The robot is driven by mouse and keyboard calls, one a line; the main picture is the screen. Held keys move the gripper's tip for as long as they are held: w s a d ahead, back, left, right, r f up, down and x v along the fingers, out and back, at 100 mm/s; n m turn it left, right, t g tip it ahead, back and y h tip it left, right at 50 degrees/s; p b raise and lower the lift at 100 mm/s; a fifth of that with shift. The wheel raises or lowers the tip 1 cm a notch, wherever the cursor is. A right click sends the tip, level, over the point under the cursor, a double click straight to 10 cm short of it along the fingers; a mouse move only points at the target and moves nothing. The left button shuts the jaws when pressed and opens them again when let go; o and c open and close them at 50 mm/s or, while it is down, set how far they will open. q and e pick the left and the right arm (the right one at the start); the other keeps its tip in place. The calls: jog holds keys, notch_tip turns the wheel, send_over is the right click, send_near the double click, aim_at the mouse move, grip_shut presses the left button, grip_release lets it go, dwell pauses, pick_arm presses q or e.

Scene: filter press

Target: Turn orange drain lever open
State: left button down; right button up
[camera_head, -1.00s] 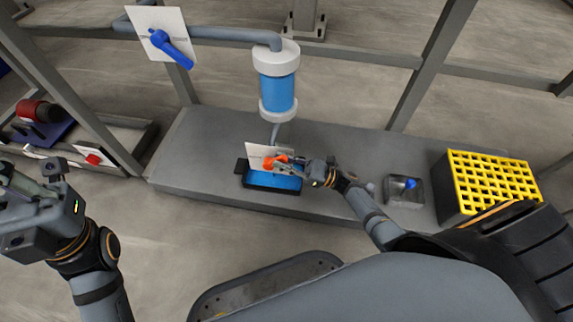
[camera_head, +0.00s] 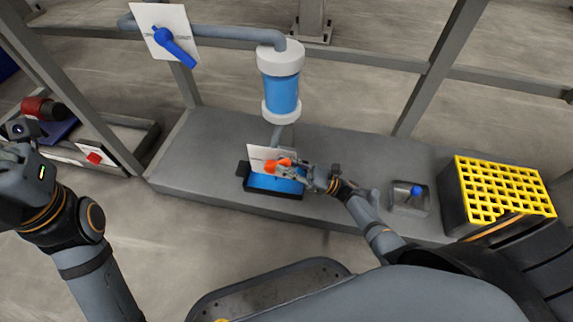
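The orange drain lever (camera_head: 272,165) sits on a small white plate (camera_head: 258,153) below the filter. My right gripper (camera_head: 288,171) is at the lever, its fingers overlapping the lever's right end. Whether the fingers are closed on it is too small to tell. The clear cylinder with blue liquid (camera_head: 282,95) stands above, its outlet pipe (camera_head: 277,135) running down behind the plate. A black tray with blue inside (camera_head: 272,192) lies under the lever. My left gripper (camera_head: 14,150) is at the left edge, partly cut off, far from the lever.
A blue lever (camera_head: 172,45) on a white plate is at the upper left. A yellow grid-topped bin (camera_head: 502,188) and a small grey tray with a blue knob (camera_head: 409,199) stand at the right. A red switch (camera_head: 95,157) is at the left. The grey bench (camera_head: 200,150) is bare left of the tray.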

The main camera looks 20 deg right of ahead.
jog(key=o, duration=0.3)
notch_tip(320, 180, up, 10)
dwell(0.5)
dwell(0.3)
